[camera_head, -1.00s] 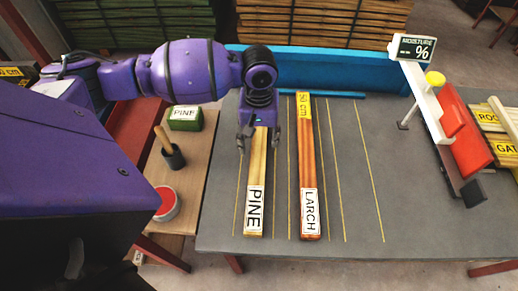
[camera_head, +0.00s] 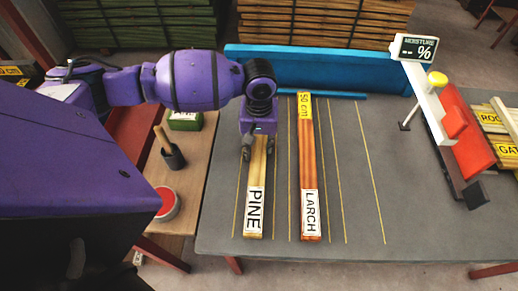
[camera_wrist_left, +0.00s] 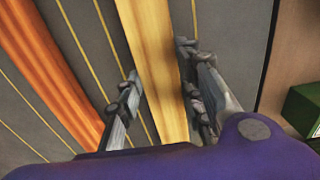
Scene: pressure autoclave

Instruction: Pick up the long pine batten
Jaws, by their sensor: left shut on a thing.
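The long pine batten (camera_head: 256,195) is pale yellow with a white PINE label at its near end. It lies lengthwise on the grey table, left of the larch batten. My left gripper (camera_head: 259,152) points down over it and is shut on its middle part, hiding its far part in the head view. In the left wrist view the pine batten (camera_wrist_left: 150,50) runs between the two fingers of my left gripper (camera_wrist_left: 160,105). I cannot tell whether it touches the table. My right gripper is not in view.
A reddish larch batten (camera_head: 308,165) with a yellow 50 cm mark lies close by on the right. A blue fence (camera_head: 320,72) stands behind. A moisture meter (camera_head: 417,48) and red device (camera_head: 464,130) are at right.

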